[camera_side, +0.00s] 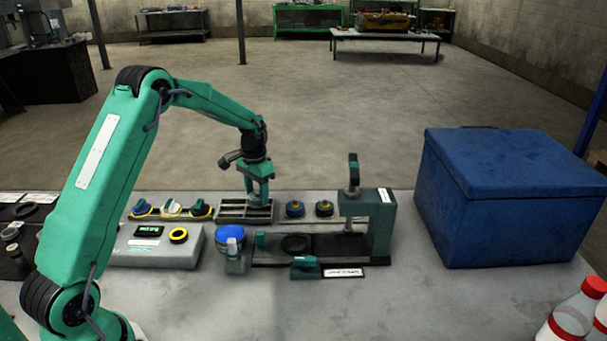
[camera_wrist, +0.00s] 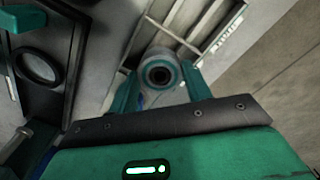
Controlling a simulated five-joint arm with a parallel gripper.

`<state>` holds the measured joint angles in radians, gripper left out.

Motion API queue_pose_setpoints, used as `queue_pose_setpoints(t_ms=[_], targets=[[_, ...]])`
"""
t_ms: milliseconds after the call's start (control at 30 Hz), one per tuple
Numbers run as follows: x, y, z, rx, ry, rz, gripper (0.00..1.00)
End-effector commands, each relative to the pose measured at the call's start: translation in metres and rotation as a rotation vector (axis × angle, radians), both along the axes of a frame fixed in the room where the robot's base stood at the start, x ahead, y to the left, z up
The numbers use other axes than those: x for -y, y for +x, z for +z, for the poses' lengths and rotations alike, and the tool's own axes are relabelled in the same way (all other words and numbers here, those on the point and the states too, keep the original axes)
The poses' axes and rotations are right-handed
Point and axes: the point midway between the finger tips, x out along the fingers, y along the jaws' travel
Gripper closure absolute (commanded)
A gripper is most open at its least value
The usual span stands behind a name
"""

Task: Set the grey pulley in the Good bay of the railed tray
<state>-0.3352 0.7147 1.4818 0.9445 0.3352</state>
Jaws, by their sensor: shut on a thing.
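The grey pulley (camera_wrist: 160,74) is a round ring with a dark centre hole, seen end-on in the wrist view. My gripper (camera_wrist: 161,90) is shut on it, with one green finger on each side. In the side view my gripper (camera_side: 259,194) points down over the railed tray (camera_side: 232,218), and the pulley is too small there to make out well. The tray's pale rails and dividers (camera_wrist: 203,18) show beyond the pulley in the wrist view. A small label (camera_wrist: 229,35) on the tray is too blurred to read. Whether the pulley touches the tray, I cannot tell.
A press-like green fixture (camera_side: 380,225) stands right of the tray, with a black ring (camera_side: 296,244) on its base. A blue-lidded jar (camera_side: 230,236) stands in front of the tray. A grey box with a display (camera_side: 150,248) is left. A blue chest (camera_side: 505,195) fills the right.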

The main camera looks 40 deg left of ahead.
Motion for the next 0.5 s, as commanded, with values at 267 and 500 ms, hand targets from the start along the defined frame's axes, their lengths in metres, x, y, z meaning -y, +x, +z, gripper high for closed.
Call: queue_pose_setpoints(t_ms=[267,500], targets=[[-0.0001,0.0003,-0.0047,0.001,0.000,0.000,0.74],[-0.0001,0.0002,-0.0095,0.001,0.000,0.000,0.74]])
